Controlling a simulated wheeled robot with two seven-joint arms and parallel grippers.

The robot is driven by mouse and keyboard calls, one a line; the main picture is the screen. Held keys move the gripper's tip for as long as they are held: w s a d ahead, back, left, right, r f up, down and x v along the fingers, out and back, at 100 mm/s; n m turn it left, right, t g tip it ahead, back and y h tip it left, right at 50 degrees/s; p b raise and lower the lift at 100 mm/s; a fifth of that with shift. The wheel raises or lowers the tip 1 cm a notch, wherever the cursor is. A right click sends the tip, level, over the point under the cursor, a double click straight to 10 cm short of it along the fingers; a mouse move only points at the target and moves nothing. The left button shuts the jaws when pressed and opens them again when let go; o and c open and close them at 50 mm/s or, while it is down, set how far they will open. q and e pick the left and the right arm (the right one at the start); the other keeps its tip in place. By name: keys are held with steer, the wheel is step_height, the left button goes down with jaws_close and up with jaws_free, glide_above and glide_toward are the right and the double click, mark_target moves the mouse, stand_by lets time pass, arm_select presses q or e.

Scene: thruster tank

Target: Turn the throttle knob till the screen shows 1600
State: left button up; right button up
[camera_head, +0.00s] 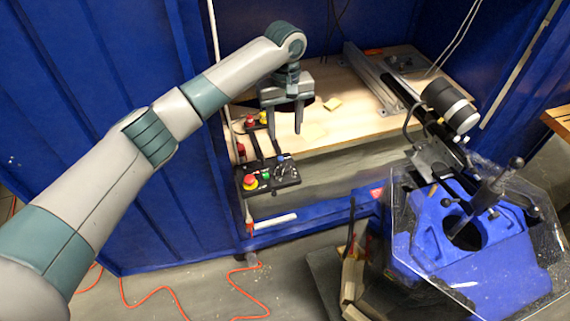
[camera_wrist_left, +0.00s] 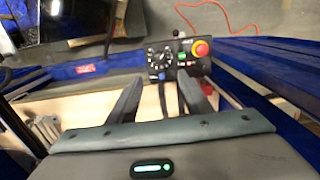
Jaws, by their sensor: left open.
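The black control panel (camera_head: 268,187) is mounted at the front edge of the wooden bench. In the left wrist view, the throttle knob (camera_wrist_left: 158,56) looks like a round dark dial with white marks on the panel (camera_wrist_left: 172,70). It is small in the head view (camera_head: 281,169). Beside it are a green button (camera_wrist_left: 182,56) and a red emergency stop on yellow (camera_wrist_left: 201,47). My left gripper (camera_head: 284,131) is open and empty, fingers down, above the bench behind the panel and apart from the knob. No screen reading is legible. My right gripper is not in view.
Another control box with red buttons (camera_head: 250,122) sits behind the panel, close to my left gripper. A metal rail (camera_head: 375,78) lies on the bench (camera_head: 325,125). A blue thruster tank with a clear cover (camera_head: 480,255) stands at right. An orange cable (camera_head: 160,294) lies on the floor.

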arm_select(q)
steer(key=p, duration=0.2)
glide_above(285, 168)
step_height(285, 168, down, 11)
steer(key=shift+f, duration=0.2)
step_height(285, 168, down, 3)
steer(key=shift+f, duration=0.7)
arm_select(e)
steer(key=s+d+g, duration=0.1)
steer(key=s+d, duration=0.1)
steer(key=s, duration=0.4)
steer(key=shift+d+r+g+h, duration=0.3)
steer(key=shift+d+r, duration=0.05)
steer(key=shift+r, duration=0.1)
arm_select(q)
steer(key=shift+c, duration=0.3)
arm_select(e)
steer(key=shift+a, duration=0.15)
arm_select(q)
steer(key=shift+w, duration=0.1)
steer(key=c, duration=1)
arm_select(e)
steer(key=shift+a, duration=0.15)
